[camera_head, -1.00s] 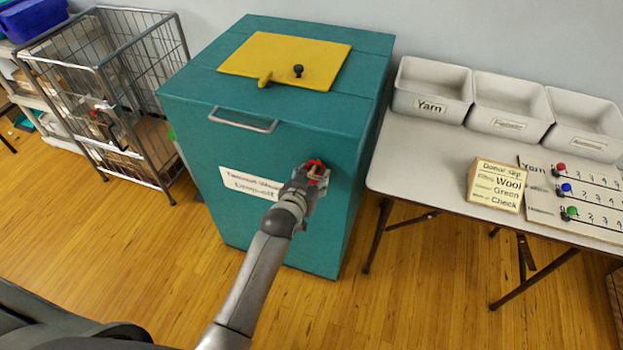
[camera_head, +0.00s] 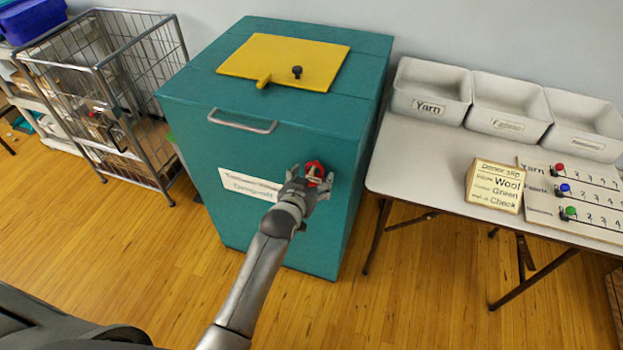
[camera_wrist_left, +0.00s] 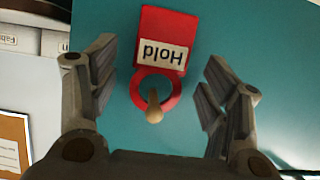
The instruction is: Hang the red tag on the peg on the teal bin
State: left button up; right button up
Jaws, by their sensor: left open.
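The red tag (camera_wrist_left: 165,45) with a white "Hold" label is at the front of the teal bin in the left wrist view, its text upside down there. Its ring is around the light wooden peg (camera_wrist_left: 153,105), and the fingers are clear of it on both sides. My left gripper (camera_wrist_left: 155,85) is open, with one finger on each side of the tag. In the head view the left gripper (camera_head: 312,182) is at the front of the teal bin (camera_head: 230,150), and the red tag (camera_head: 316,170) shows partly behind its fingers. My right gripper is not in view.
A yellow lid (camera_head: 290,58) with a black knob lies on the bin's top. A metal handle (camera_head: 243,122) and a white label are on its front. A table (camera_head: 420,180) with bins stands at the right, a wire cart (camera_head: 110,80) at the left.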

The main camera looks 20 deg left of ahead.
pick_arm(q)
jog(key=v, duration=1.2)
jog(key=s+d+f+m+g, duration=0.1)
jog(key=s+f+g, duration=0.2)
jog(key=s+f, duration=0.85)
jog(key=s+d+f+m+g, duration=0.1)
jog(key=s+f+g, duration=0.15)
jog(key=f, duration=1.75)
jog(key=s+a+f+g, duration=0.2)
jog(key=s+f, duration=0.3)
jog(key=s, duration=0.4)
jog(key=s+a+f+g, duration=0.2)
jog(key=s+f, duration=0.3)
jog(key=s, duration=0.4)
jog(key=s+a+f+g, duration=0.3)
jog(key=s+f, duration=0.3)
jog(key=s, duration=0.3)
jog(key=shift+s+a, duration=0.25)
jog(key=shift+a, duration=0.3)
